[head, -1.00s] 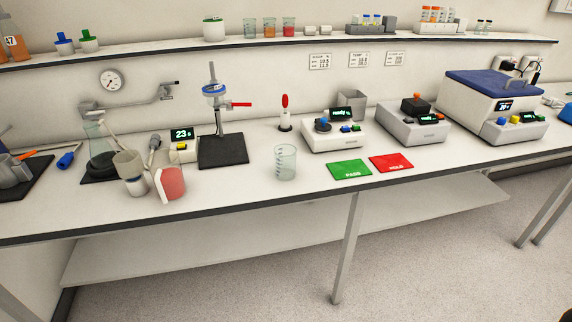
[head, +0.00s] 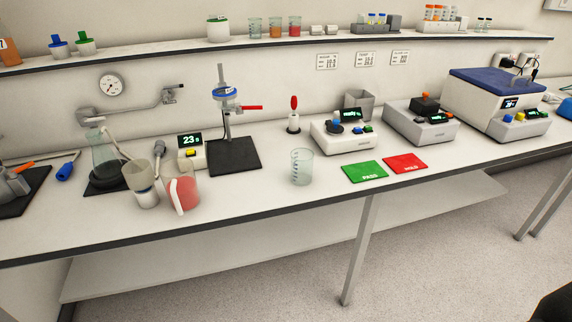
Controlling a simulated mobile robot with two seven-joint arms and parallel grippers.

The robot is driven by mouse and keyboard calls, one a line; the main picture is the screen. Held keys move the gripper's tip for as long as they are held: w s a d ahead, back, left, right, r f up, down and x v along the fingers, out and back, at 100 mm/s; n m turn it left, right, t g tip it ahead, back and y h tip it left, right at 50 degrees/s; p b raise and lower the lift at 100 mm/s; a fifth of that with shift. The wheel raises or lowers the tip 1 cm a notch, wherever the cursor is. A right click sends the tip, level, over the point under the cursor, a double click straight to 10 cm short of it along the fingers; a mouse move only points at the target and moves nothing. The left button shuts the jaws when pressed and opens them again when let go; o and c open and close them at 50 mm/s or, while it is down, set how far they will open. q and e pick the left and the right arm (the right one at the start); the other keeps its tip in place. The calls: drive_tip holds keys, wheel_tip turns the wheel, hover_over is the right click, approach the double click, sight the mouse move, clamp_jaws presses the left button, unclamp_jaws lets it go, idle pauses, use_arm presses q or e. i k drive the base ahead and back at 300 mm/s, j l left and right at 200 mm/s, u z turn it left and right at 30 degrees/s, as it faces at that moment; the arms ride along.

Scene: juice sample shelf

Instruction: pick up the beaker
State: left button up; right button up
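A clear, empty-looking glass beaker (head: 302,167) with dark markings stands upright on the white bench (head: 270,190), near its front edge. It is left of the green PASS mat (head: 364,172) and in front of the red-topped stand. More beakers stand on the shelf above: a clear one (head: 255,28), an orange one (head: 275,27) and a red one (head: 295,26). Neither of my grippers shows in the head view. Nothing touches the beaker on the bench.
A red mat (head: 405,163) and instruments (head: 345,135) are to the right. Bench around the beaker is clear.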

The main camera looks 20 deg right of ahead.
sight(301, 158)
drive_tip(key=i+j, duration=0.15)
drive_tip(key=j, duration=0.15)
drive_tip(key=i+j, duration=0.15)
drive_tip(key=j, duration=0.15)
drive_tip(key=z, duration=1.05)
